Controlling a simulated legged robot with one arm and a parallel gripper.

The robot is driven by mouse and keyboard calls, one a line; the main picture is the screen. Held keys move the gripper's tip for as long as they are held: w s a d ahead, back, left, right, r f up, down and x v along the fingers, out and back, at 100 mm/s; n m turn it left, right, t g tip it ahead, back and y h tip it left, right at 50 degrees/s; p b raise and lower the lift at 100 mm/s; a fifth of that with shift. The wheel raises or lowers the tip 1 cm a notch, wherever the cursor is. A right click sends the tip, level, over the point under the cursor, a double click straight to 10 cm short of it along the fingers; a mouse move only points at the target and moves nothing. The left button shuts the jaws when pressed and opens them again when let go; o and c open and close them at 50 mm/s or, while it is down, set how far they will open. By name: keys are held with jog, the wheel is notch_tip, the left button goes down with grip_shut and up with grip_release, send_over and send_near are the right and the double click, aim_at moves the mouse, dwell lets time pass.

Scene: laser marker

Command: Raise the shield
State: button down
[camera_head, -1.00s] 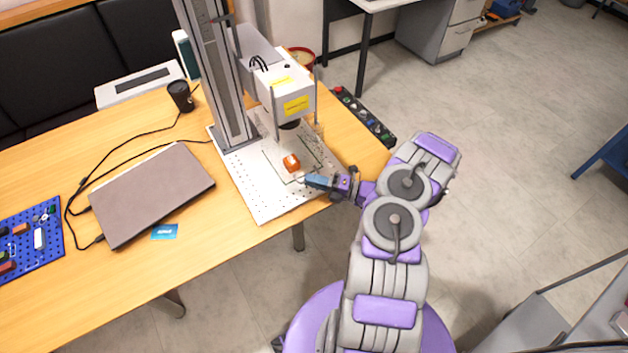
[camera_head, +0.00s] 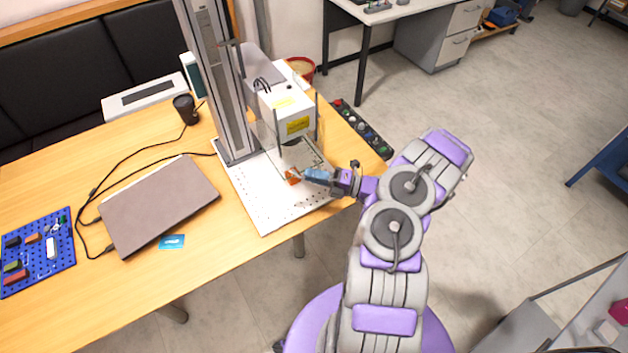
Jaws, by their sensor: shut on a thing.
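The shield (camera_head: 312,152) is a clear panel with a thin dark edge, below the white head of the laser marker (camera_head: 287,112). Its lower edge shows above the white perforated base plate (camera_head: 262,210). My gripper (camera_head: 303,174) comes in from the right and is shut at the shield's front edge. The exact grip is too small to make out. An orange block (camera_head: 291,178) sits on the plate, partly hidden behind the gripper tip and shield edge.
A grey column (camera_head: 222,90) stands behind the plate. A closed laptop (camera_head: 158,205), a blue card (camera_head: 172,242) and a blue pegboard (camera_head: 38,250) lie to the left. A dark button strip (camera_head: 362,130) lies along the table's right edge.

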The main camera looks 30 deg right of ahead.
notch_tip(320, 180, up, 4)
jog(key=shift+r+p, duration=0.1)
jog(key=shift+p, duration=0.8)
jog(key=shift+d, duration=0.1)
jog(key=c, duration=1.3)
grip_release()
jog(key=shift+w+f, duration=0.15)
jog(key=shift+f, duration=0.05)
jog(key=shift+o, duration=0.5)
jog(key=p+v, duration=0.2)
jog(key=v, duration=1.5)
jog(key=shift+s+d, duration=0.2)
jog(key=shift+s, duration=0.05)
